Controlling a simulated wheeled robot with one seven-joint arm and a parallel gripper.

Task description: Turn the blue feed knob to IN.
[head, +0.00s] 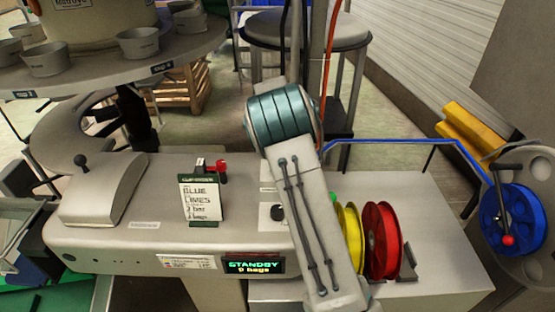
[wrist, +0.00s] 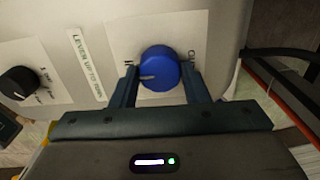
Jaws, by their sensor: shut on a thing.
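The blue feed knob (wrist: 160,66) is in the wrist view, on a pale label plate on the machine's face. My gripper (wrist: 160,69) has one finger on each side of the knob and is shut on it. A pale pointer mark on the knob points to the left and slightly down in the picture. A partly covered label starting with "I" is on the left of the knob, and one starting with "OU" is on the right. In the head view my arm hides the knob and my gripper.
In the wrist view a black knob (wrist: 18,82) sits to the left, beside a "LEVER" label strip. In the head view the display (head: 254,265) reads "STANDBY". Yellow and red reels (head: 383,240) stand close right of my arm. A sign (head: 200,200) reads "BLUE LINES".

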